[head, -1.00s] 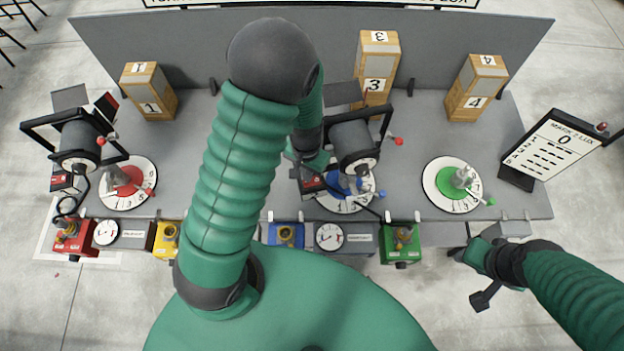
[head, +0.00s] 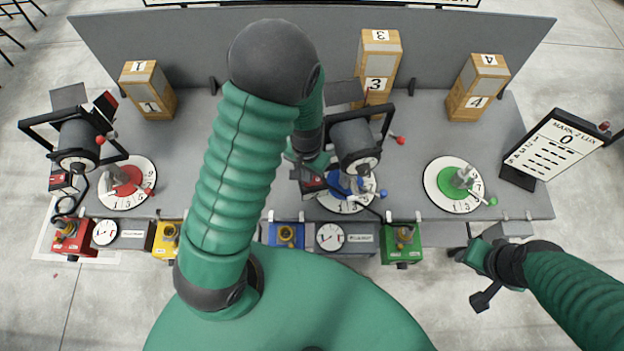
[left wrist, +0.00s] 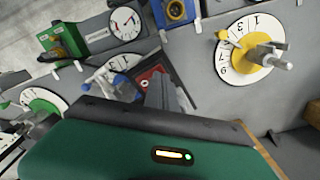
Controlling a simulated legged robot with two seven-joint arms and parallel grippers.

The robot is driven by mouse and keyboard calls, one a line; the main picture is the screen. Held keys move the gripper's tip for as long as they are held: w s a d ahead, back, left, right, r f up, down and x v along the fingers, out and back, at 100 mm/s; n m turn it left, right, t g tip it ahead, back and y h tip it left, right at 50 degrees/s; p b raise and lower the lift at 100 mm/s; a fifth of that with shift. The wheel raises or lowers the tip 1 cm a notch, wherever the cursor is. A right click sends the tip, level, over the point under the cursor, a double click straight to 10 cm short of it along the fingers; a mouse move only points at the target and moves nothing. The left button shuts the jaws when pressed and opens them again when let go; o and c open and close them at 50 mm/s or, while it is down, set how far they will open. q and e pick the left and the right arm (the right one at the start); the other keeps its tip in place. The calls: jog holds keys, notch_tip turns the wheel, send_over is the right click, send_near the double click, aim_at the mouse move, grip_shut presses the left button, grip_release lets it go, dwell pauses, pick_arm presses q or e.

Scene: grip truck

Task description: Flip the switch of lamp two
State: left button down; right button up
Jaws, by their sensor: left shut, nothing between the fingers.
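Two black lamps stand on the grey bench in the head view: one at the left (head: 78,142) by the red dial, one in the middle (head: 352,142) by the blue dial. I cannot read a lamp number on either. A small dark switch box with a red part (head: 313,182) sits beside the middle lamp; the left wrist view shows a red-topped box (left wrist: 150,80). My left gripper (left wrist: 165,97) is shut and empty, its grey fingers close in front of that box. I cannot tell whether they touch it. My right gripper (head: 466,252) hangs in front of the bench at the right.
Numbered wooden blocks, 1 (head: 149,91), 3 (head: 376,70) and 4 (head: 477,88), stand at the back. The yellow dial (left wrist: 243,52) shows in the wrist view. Coloured control boxes line the front edge.

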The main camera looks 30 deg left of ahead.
pick_arm(q)
jog(key=shift+f, duration=0.2)
jog(key=shift+d+f+b, duration=0.1)
jog(key=shift+f+b, duration=0.1)
jog(key=shift+b, duration=0.15)
jog(key=shift+r, duration=0.1)
notch_tip(320, 180, up, 3)
jog(key=p, duration=0.3)
jog(key=shift+r, duration=0.1)
notch_tip(320, 180, up, 4)
jog(key=p, duration=0.3)
jog(key=shift+f, duration=0.2)
